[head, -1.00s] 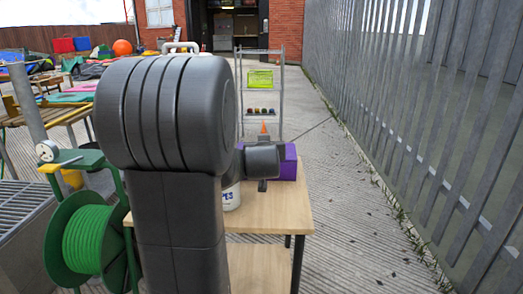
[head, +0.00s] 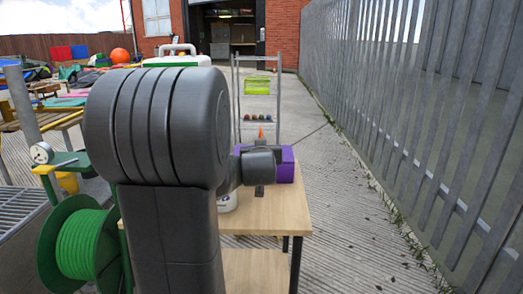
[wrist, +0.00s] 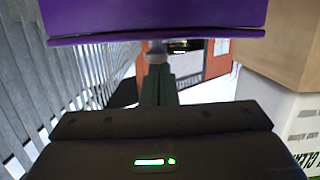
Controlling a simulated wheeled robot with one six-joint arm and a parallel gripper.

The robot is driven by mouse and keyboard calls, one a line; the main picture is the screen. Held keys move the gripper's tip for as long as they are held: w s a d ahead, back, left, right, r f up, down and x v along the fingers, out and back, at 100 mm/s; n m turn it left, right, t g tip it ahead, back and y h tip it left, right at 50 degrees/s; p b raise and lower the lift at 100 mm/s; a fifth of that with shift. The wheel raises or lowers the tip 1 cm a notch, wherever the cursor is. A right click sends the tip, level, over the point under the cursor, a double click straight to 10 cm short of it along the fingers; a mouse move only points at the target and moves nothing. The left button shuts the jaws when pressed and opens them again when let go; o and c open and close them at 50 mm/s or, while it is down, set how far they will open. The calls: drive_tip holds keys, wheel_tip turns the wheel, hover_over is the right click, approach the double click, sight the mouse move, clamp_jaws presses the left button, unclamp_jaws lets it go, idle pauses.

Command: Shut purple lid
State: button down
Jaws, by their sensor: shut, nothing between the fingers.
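A purple box (head: 285,165) stands on the wooden table, partly hidden behind my arm in the head view. In the wrist view, which looks upside down, its purple side (wrist: 160,16) and a thin rim fill the top. I cannot tell how far its lid is open. My gripper (wrist: 159,72) is shut and empty, its dark fingers close to the purple rim in the picture. I cannot tell whether they touch it. In the head view, my arm hides the fingers.
The wooden table (head: 265,217) also bears a white tub (head: 228,202), partly hidden by my arm. A green hose reel (head: 78,245) stands at the left, a metal fence (head: 420,100) runs along the right. A shelf rack (head: 257,100) stands beyond the table.

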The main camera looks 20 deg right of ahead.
drive_tip(key=shift+s+f, duration=0.2)
drive_tip(key=shift+f, duration=0.8)
wheel_tip(320, 180, up, 6)
drive_tip(key=p, duration=0.3)
drive_tip(key=s+a+f, duration=0.3)
drive_tip(key=s+f, duration=0.1)
drive_tip(key=s, duration=0.4)
drive_tip(key=shift+s+a+p, duration=0.2)
drive_tip(key=shift+a+p, duration=0.1)
drive_tip(key=shift+a, duration=0.05)
drive_tip(key=shift+r, duration=0.1)
drive_tip(key=w+d+r+b, duration=0.1)
drive_tip(key=w+d+b, duration=0.1)
drive_tip(key=w, duration=0.6)
drive_tip(key=shift+w+d, duration=0.3)
drive_tip(key=shift+d, duration=0.45)
drive_tip(key=shift+r, duration=0.15)
